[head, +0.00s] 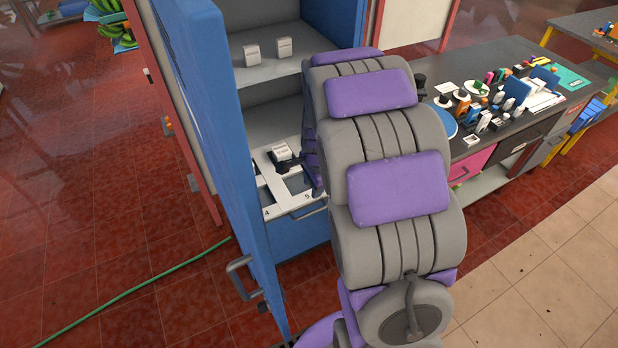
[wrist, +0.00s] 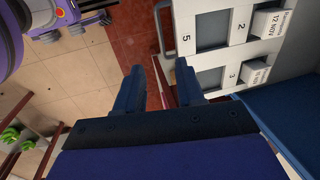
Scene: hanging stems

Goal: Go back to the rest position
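In the wrist view, my gripper (wrist: 158,68) has its two dark blue fingers apart with nothing between them. In the head view, my grey and purple arm reaches towards the open blue cabinet (head: 212,95) and hides most of the gripper. A white numbered tray (head: 283,208) sits low in the cabinet, at the arm's left side. In the wrist view, the tray (wrist: 187,75) lies to the right of the fingers, with slots marked 5, 2 and 3. White boxes labelled 12 NOV (wrist: 268,22) stand by numbers 2 and 3. The slot by 5 looks empty.
The cabinet door (head: 215,130) stands open left of my arm, its handle (head: 240,277) sticking out. Two small white boxes (head: 284,47) stand on the upper shelf. A cluttered dark workbench (head: 500,100) is at right. A green hose (head: 145,284) crosses the red floor.

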